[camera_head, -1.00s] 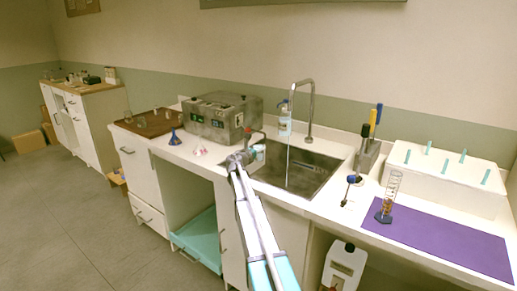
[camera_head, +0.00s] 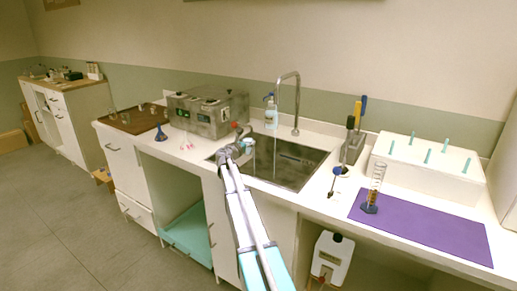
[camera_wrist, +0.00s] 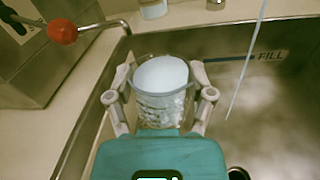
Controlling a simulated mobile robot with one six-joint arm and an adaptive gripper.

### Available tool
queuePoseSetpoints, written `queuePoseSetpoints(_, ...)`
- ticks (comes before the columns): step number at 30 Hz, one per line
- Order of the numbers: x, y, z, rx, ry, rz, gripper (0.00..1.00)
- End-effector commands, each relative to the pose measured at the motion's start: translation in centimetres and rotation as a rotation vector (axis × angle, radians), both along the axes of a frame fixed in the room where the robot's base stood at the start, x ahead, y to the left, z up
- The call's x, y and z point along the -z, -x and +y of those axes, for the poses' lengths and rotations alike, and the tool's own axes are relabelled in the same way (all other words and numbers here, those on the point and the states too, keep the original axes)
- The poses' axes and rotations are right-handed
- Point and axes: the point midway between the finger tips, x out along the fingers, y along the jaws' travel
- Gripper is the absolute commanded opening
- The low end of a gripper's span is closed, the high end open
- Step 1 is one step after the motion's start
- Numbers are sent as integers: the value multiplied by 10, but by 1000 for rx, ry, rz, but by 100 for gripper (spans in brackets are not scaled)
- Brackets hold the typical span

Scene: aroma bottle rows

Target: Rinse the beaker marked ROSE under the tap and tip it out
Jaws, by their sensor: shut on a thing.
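My gripper (camera_head: 236,148) is shut on a clear glass beaker (camera_wrist: 160,90), with one finger on each side of it. The beaker looks upright, with a pale, whitish round area at its mouth and mottled, glassy walls. No ROSE mark can be read on it. It is at the left side of the sink (camera_head: 285,172), left of the water stream (camera_wrist: 246,62) and apart from it. The tall curved tap (camera_head: 297,100) is running, and its thin stream falls into the sink.
A grey box-shaped device (camera_head: 208,115) with a red knob (camera_wrist: 62,31) stands close left of the gripper. A soap bottle (camera_head: 271,115) is behind the sink. A measuring cylinder (camera_head: 376,185) stands on the purple mat (camera_head: 430,228). A blue funnel (camera_head: 161,134) is at left.

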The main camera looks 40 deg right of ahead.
Motion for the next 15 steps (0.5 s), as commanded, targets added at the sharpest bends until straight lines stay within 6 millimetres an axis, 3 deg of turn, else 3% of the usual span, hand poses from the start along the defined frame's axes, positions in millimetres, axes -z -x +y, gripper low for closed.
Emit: queuePoseSetpoints(15,3,7,-4,0,-47,-66,23)
